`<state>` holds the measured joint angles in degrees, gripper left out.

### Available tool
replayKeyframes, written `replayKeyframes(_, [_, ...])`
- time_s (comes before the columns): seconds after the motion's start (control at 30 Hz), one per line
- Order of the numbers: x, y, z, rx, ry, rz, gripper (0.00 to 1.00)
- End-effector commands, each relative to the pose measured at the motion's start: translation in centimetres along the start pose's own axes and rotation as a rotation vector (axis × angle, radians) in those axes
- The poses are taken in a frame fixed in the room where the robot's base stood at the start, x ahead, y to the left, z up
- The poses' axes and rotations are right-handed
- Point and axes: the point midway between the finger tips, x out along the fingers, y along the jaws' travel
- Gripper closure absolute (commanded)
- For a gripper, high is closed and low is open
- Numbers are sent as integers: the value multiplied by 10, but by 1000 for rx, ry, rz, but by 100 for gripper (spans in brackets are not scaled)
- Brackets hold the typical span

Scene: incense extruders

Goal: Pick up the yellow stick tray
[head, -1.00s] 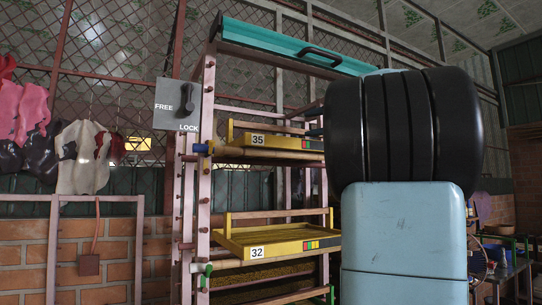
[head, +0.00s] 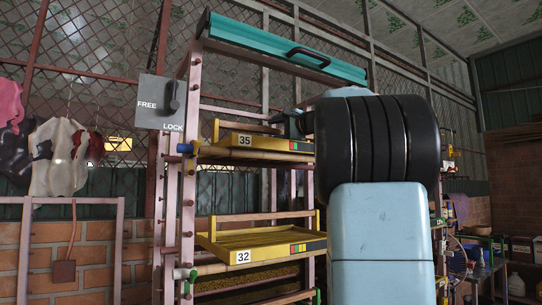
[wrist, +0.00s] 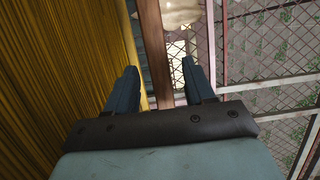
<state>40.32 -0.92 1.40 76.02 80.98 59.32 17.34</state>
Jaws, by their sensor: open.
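Two yellow stick trays sit on a pink metal rack in the head view. The upper one (head: 266,143) is labelled 35, and the lower one (head: 268,243) is labelled 32. My gripper (head: 281,122) shows only partly, at the right end of the upper tray; my arm hides the rest. In the wrist view my gripper (wrist: 160,84) has its two fingers spread apart with nothing held between them. A yellow ribbed surface (wrist: 55,80), seemingly a tray of sticks, fills the left side there, beside the left finger. I cannot tell whether they touch.
The pink rack (head: 190,110) has a teal top bar with a black handle (head: 308,57). A FREE/LOCK switch panel (head: 160,102) is on its left. Wire mesh and a brick wall (head: 95,265) lie behind.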

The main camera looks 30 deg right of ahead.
Motion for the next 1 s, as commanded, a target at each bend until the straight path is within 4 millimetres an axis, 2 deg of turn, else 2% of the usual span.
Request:
replayKeyframes(0.3, [41, 2, -3, 2, -1, 1, 47])
replayKeyframes(0.57, [45, 1, -2, 1, 0, 0, 47])
replayKeyframes(1.0, [45, 2, -2, 2, 0, 1, 88])
